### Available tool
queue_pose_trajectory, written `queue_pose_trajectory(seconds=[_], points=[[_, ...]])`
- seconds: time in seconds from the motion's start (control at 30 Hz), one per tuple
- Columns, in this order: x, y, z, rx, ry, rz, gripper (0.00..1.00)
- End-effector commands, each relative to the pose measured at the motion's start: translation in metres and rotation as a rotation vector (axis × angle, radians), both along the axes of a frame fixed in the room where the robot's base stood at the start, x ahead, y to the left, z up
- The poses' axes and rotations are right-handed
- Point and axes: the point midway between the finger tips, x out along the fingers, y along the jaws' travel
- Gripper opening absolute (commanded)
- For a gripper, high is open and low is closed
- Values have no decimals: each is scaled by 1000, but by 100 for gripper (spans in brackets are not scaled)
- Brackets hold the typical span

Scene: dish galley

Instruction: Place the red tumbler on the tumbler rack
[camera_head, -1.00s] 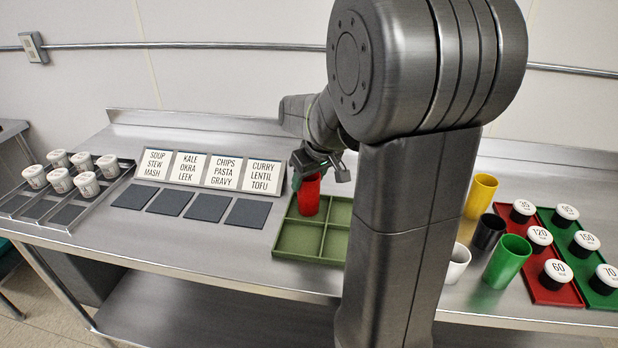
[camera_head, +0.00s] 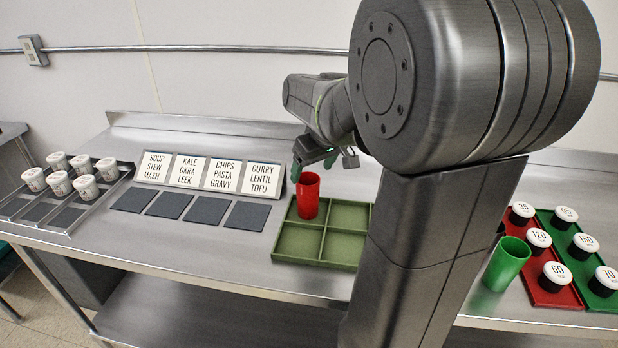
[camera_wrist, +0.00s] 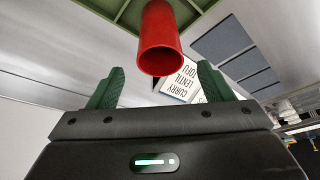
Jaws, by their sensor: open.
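The red tumbler (camera_head: 308,196) stands upright in the back left compartment of the green tumbler rack (camera_head: 300,262). In the wrist view the tumbler (camera_wrist: 158,40) shows its open mouth, just beyond and between the fingers, with clear space to each. The rack (camera_wrist: 128,14) also shows there at the top. My gripper (camera_wrist: 158,88) is open and empty, with its green fingers apart. In the head view my gripper (camera_head: 312,172) is behind and above the tumbler, partly hidden by its own wrist.
A green tumbler (camera_head: 506,264) stands right of my arm, beside a red tray (camera_head: 545,297) and a green tray (camera_head: 603,300) of lidded jars. Word cards (camera_head: 222,174) stand behind dark pads (camera_head: 206,210). A metal tray (camera_head: 62,228) at left holds several white cups. My arm hides part of the counter.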

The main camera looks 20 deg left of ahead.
Motion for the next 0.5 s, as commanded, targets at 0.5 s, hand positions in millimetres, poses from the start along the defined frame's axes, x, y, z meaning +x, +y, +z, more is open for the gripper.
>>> queue_pose_trajectory(seconds=[0.5], points=[[-14, -22, 61, 0, 0, 0, 74]])
